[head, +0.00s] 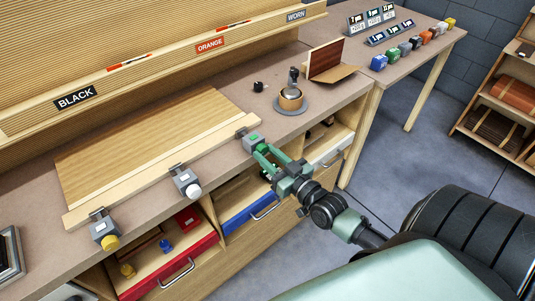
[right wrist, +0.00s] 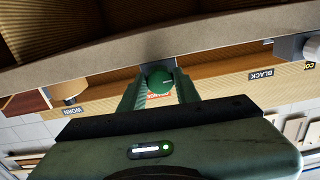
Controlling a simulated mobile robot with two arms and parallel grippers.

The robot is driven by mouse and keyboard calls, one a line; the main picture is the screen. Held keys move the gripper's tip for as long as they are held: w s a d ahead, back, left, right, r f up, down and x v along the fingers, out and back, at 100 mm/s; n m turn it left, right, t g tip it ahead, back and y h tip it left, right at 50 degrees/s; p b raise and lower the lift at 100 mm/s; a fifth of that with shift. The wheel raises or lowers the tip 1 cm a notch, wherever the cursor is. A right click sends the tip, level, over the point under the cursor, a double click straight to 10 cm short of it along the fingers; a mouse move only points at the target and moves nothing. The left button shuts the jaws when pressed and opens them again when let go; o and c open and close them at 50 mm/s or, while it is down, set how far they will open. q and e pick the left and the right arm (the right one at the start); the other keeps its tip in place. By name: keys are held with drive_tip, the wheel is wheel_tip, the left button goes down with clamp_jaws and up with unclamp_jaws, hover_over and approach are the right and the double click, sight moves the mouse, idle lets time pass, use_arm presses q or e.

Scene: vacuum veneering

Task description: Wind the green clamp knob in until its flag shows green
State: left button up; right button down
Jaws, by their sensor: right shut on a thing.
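The green clamp (head: 251,144) sits at the right end of the pale wooden bar on the bench's front edge. A small green patch shows on top of its grey body; I cannot tell whether this is its flag. My right gripper (head: 264,155) reaches in from the right, its fingers at the front of this clamp. In the right wrist view the round green knob (right wrist: 161,81) sits between the fingertips, and the gripper is shut on it. The fingers mostly hide the knob in the head view. My left gripper is not in view.
A white-knobbed clamp (head: 186,181) and a yellow-knobbed clamp (head: 103,229) stand along the same bar (head: 140,181), in front of a wood sheet (head: 150,140). Below are open drawers, red-fronted (head: 170,268) and blue-fronted (head: 250,213). A pot (head: 291,98) stands behind the gripper.

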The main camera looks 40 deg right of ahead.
drive_tip(key=shift+m, duration=1)
drive_tip(key=c, duration=1)
unclamp_jaws()
drive_tip(key=shift+s, duration=0.1)
drive_tip(key=s, duration=0.5)
drive_tip(key=s+b, duration=0.1)
drive_tip(key=s, duration=0.1)
drive_tip(key=shift+s+d, duration=0.25)
drive_tip(key=shift+s, duration=0.05)
